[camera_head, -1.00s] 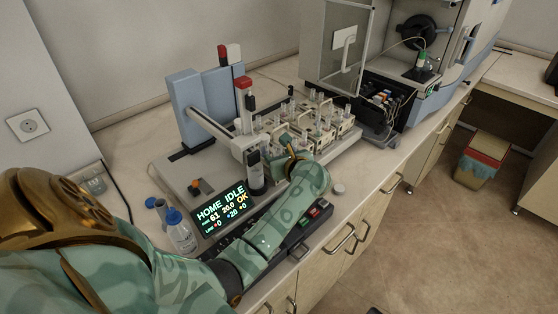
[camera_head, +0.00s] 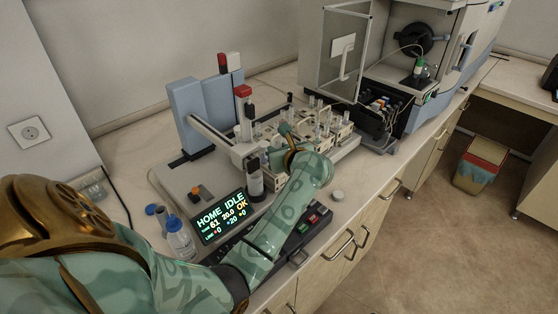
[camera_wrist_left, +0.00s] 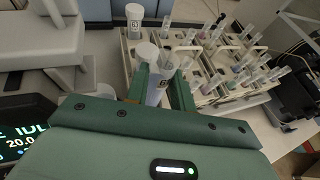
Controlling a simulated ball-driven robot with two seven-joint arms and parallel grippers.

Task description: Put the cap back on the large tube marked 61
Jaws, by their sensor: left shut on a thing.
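My left gripper (camera_head: 290,145) is over the near side of the tube racks. In the left wrist view its green fingers (camera_wrist_left: 163,88) are closed around a clear tube (camera_wrist_left: 156,94) with a dark-printed label that I cannot read fully. A round white cap (camera_wrist_left: 147,50) shows just beyond the left finger; whether it sits on a tube behind is hard to tell. Another white-capped tube (camera_wrist_left: 134,14) stands farther back, its label looking like 63. A small white round piece (camera_head: 338,196), perhaps a cap, lies on the counter right of my forearm. My right gripper is not in view.
Racks (camera_head: 338,128) with several tubes stand on the autosampler deck. The sampler's vertical post (camera_head: 244,120) is close left of my gripper. A lit display (camera_head: 222,215) and a blue-capped bottle (camera_head: 180,238) are nearer. The spectrometer (camera_head: 400,75) stands behind right.

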